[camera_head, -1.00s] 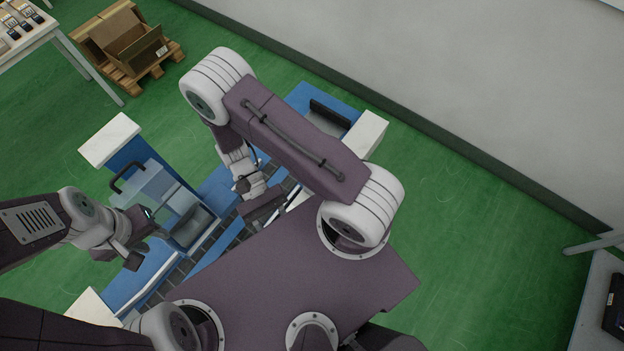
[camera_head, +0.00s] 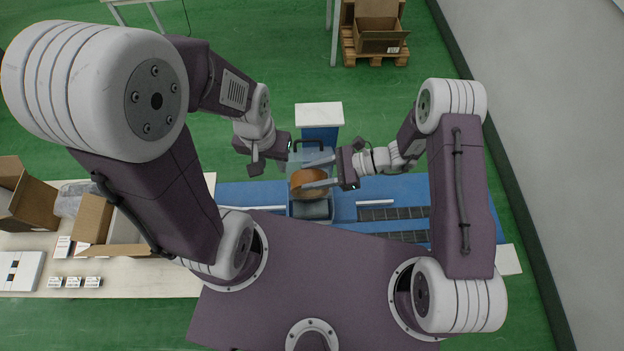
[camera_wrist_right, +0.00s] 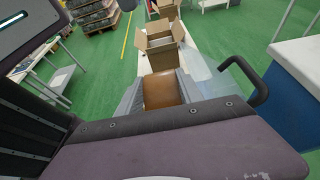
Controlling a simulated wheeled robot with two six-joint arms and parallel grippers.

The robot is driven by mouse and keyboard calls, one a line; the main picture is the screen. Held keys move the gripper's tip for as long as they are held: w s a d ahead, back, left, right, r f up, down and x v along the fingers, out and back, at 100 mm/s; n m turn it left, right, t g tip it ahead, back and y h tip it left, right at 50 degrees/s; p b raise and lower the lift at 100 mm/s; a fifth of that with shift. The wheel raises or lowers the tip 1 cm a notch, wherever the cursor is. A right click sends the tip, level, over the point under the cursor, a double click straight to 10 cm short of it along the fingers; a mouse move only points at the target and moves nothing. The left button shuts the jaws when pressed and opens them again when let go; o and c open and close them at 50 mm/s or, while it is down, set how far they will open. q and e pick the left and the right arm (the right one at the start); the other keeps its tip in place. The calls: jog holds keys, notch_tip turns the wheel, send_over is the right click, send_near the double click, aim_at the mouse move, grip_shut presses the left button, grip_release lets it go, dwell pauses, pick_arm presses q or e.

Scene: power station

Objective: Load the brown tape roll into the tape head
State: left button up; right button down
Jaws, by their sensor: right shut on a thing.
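The brown tape roll (camera_head: 310,184) is between the two grey fingers of my right gripper (camera_head: 318,173), which is shut on it. In the head view the roll is over the clear and grey tape head (camera_head: 310,208) of the blue machine. I cannot tell whether it is seated or held just above. In the right wrist view the roll (camera_wrist_right: 162,90) shows between grey side faces. My left gripper (camera_head: 270,167) is empty, its fingers apart, just left of the tape head. The roll's underside is hidden.
A black handle (camera_head: 309,144) and a white-topped blue post (camera_head: 320,114) stand behind the tape head. The blue conveyor (camera_head: 395,195) runs right. A table (camera_head: 150,285) with open cartons (camera_head: 95,218) is at left. A pallet with a box (camera_head: 376,42) is at the back.

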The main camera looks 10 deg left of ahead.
aim_at(310, 192)
jog(key=f+b, duration=0.4)
jog(key=f, duration=0.1)
jog(key=f+b, duration=0.1)
jog(key=f, duration=0.2)
jog(key=shift+s+d+b, duration=0.2)
jog(key=shift+d+b, duration=0.2)
jog(key=f+b, duration=0.1)
jog(key=f, duration=0.1)
jog(key=a+f+b, duration=0.1)
jog(key=shift+w+a+f+b, duration=0.15)
jog(key=shift+f+b, duration=0.2)
notch_tip(310, 192, down, 5)
jog(key=b, duration=0.4)
jog(key=shift+r, duration=0.15)
jog(key=shift+d, duration=0.2)
jog(key=c, duration=0.7)
grip_release()
jog(key=shift+d, duration=0.1)
